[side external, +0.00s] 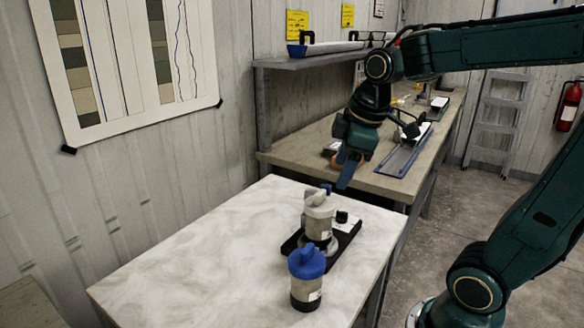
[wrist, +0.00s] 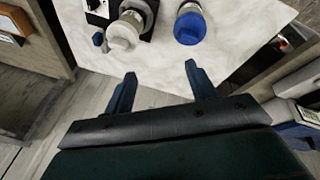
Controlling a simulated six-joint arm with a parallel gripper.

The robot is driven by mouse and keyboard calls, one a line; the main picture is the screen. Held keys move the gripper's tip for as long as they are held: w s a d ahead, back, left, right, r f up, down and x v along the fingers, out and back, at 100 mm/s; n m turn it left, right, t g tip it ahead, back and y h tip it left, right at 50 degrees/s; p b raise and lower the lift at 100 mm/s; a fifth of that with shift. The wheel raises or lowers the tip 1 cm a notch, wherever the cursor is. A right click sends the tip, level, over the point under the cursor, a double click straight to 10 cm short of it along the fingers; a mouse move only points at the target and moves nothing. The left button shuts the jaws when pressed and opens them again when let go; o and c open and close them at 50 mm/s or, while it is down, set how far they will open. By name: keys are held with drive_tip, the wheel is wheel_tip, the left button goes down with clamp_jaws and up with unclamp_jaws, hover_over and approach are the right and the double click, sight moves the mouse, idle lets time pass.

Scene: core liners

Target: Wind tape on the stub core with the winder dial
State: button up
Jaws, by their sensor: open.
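A black winder base (side external: 349,234) stands on the white marbled table, with a small black knob (side external: 342,216) on a pale plate, which looks like the dial. A pale cylinder with a light grey cap (side external: 319,203) stands upright at the base; it also shows in the wrist view (wrist: 123,34). A similar cylinder with a blue cap (side external: 307,263) stands apart in front; its cap shows in the wrist view (wrist: 188,27). I cannot tell which is the stub core. My gripper (side external: 346,180) is open and empty, above and behind these things; its two blue fingers point toward them (wrist: 161,85).
The white table (side external: 190,260) is clear on its left side. A small grey-blue piece (wrist: 98,39) sits beside the grey-capped cylinder. A long workbench (side external: 330,140) with a blue tray (side external: 402,158) stands behind, under a shelf (side external: 300,62).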

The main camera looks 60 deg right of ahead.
drive_tip(key=w+d+f+n+g, duration=0.1)
drive_tip(key=w+d+f+n, duration=0.1)
drive_tip(key=w+d+n, duration=0.4)
drive_tip(key=n+g, duration=0.3)
drive_tip(key=n, duration=0.3)
hover_over(342, 212)
wheel_tip(342, 212, down, 13)
drive_tip(key=shift+y, duration=0.4)
drive_tip(key=shift+f, duration=0.15)
wheel_tip(342, 212, down, 14)
drive_tip(key=shift+r, duration=0.25)
drive_tip(key=c, duration=1)
